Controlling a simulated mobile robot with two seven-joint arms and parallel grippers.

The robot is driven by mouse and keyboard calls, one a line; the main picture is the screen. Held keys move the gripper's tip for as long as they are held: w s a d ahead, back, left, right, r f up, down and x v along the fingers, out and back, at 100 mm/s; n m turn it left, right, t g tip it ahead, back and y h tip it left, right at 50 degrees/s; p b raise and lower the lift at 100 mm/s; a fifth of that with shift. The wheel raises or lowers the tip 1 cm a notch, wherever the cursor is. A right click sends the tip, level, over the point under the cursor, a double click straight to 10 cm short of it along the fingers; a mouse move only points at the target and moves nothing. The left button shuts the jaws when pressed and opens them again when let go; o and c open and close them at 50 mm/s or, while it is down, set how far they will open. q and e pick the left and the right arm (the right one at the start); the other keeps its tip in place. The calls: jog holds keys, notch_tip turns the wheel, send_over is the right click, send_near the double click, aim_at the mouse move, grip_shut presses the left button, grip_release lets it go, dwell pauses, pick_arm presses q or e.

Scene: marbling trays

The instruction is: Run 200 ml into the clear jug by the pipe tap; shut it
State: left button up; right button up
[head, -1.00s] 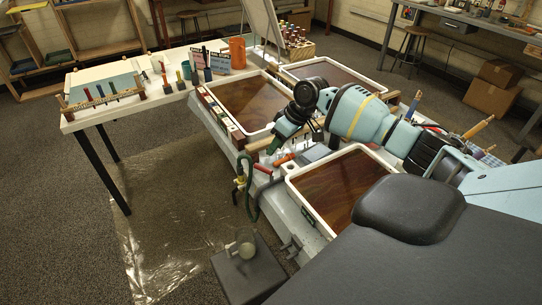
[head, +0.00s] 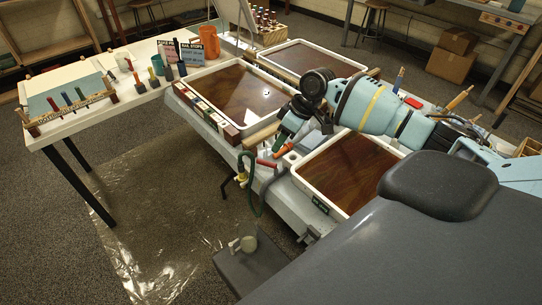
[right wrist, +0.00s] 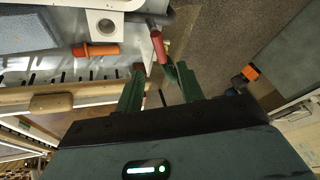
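The clear jug (head: 244,243) stands on a grey block (head: 232,268) low beside the bench; I cannot read its level. A green hose (head: 260,196) hangs from the pipe tap (head: 241,175) at the bench edge, above the jug. The tap's red lever (head: 266,163) sticks out near my right gripper (head: 281,143). In the right wrist view the right gripper (right wrist: 158,80) is open, its green fingers apart. The red lever (right wrist: 158,46) lies just beyond the fingertips, nearer the right finger; I cannot tell whether they touch. My left gripper is out of view.
A white-rimmed tray (head: 312,190) of brown liquid lies right of the tap, with others behind. An orange-handled tool (right wrist: 98,50) lies close to the gripper. A white side table (head: 62,132) stands at left. Plastic sheeting (head: 160,215) covers the floor.

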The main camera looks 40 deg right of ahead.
jog(key=shift+f, duration=0.15)
jog(key=shift+x, duration=3.8)
jog(key=shift+c, duration=0.5)
grip_shut()
